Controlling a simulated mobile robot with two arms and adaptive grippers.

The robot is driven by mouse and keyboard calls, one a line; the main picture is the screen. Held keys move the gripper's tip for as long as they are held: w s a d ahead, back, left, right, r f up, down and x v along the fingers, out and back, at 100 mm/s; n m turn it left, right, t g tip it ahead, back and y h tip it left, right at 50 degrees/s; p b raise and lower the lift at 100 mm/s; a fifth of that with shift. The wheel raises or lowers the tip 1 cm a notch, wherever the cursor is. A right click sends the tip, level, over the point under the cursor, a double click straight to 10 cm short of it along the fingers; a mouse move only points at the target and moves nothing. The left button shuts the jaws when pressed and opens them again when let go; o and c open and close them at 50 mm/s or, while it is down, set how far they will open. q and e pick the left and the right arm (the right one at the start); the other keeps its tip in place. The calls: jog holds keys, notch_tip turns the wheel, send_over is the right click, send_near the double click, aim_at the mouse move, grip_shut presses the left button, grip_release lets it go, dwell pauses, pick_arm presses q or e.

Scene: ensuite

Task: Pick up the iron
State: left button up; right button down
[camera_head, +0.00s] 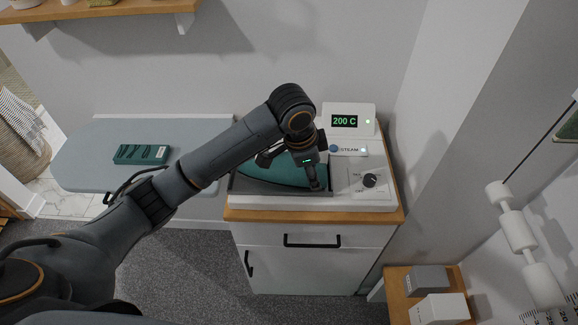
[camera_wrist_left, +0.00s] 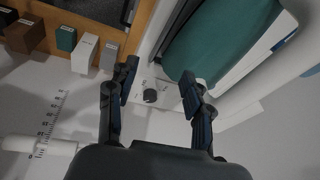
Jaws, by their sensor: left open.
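A teal, rounded shape that looks like the iron (camera_head: 268,173) lies in the grey tray of the white steam station (camera_head: 352,198). My left arm covers part of it, and I cannot make out its handle. In the left wrist view the teal shape (camera_wrist_left: 222,42) fills the upper right, beside and beyond the right-hand finger. My left gripper (camera_head: 291,173) is open and empty over the station, with its fingers spread. In the left wrist view, my left gripper (camera_wrist_left: 158,72) has the station's dark knob (camera_wrist_left: 150,96) showing between its fingers. My right gripper is not in view.
The station stands on a white cabinet (camera_head: 300,262) with a wooden top; its display (camera_head: 345,121) reads 200 C. An ironing board (camera_head: 85,165) with a green box (camera_head: 141,154) is to the left. A low wooden shelf (camera_head: 398,293) with boxes is at the lower right.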

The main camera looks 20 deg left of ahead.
pick_arm(q)
jog(key=w+a+r+m+y, duration=0.1)
jog(key=w+a+r, duration=0.1)
jog(key=a+r, duration=0.35)
jog(key=w+a+r+m+y, duration=0.1)
jog(key=w+a+r+y, duration=0.1)
jog(key=r, duration=0.7)
jog(key=p, duration=0.3)
send_near(280, 157)
jog(key=shift+w+d+r, duration=0.35)
jog(key=shift+d+r, duration=0.1)
jog(key=shift+r, duration=0.1)
jog(key=shift+w+d+r, duration=0.35)
jog(key=shift+d+r, duration=0.1)
jog(key=shift+r, duration=0.1)
jog(key=p+x, duration=0.1)
jog(key=x, duration=0.1)
jog(key=p+x, duration=0.1)
jog(key=x, duration=0.2)
jog(key=shift+s+d+p, duration=0.2)
jog(key=shift+d+p, duration=0.1)
jog(key=shift+p, duration=0.05)
jog(key=shift+f, duration=0.3)
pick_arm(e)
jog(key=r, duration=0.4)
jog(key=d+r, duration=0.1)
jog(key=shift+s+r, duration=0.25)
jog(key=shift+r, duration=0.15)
